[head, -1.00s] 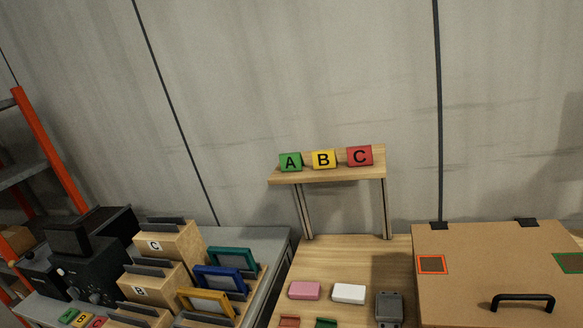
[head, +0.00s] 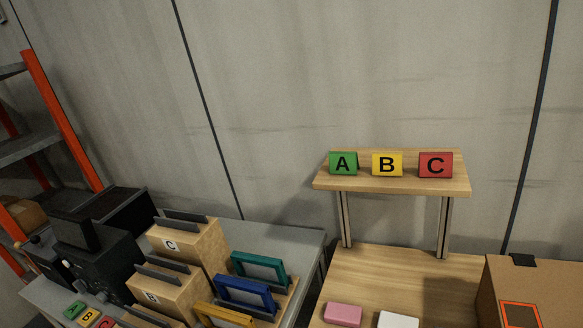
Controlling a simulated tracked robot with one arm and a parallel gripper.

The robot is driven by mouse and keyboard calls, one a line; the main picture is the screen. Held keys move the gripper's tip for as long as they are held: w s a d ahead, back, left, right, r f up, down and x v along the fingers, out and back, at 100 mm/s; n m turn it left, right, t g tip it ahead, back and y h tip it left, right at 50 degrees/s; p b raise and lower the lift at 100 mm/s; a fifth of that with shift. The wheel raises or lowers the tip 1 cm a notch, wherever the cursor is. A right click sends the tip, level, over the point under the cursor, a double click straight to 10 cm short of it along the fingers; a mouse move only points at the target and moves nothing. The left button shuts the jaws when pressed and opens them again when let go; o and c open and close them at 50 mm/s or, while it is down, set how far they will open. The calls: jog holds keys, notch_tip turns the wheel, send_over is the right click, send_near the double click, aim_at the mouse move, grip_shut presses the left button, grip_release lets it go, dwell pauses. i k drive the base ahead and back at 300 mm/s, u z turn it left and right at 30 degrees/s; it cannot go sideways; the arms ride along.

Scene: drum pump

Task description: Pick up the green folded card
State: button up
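The green folded card (head: 343,163) bears a black letter A. It stands at the left end of a raised wooden shelf (head: 392,187) in the head view. A yellow card (head: 387,164) marked B and a red card (head: 435,165) marked C stand to its right on the same shelf, with small gaps between them. My gripper does not show in the view, so its opening and its place relative to the card cannot be seen.
Below the shelf is a wooden table with a pink block (head: 343,314) and a white block (head: 398,320). A cardboard box (head: 518,283) stands at right. Wooden holders (head: 192,250) with coloured frames and black equipment (head: 80,252) fill the left. An orange rack (head: 62,120) stands far left.

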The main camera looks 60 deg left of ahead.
aim_at(341, 163)
jog(key=u, duration=0.15)
jog(key=i, duration=1)
jog(key=z, duration=0.05)
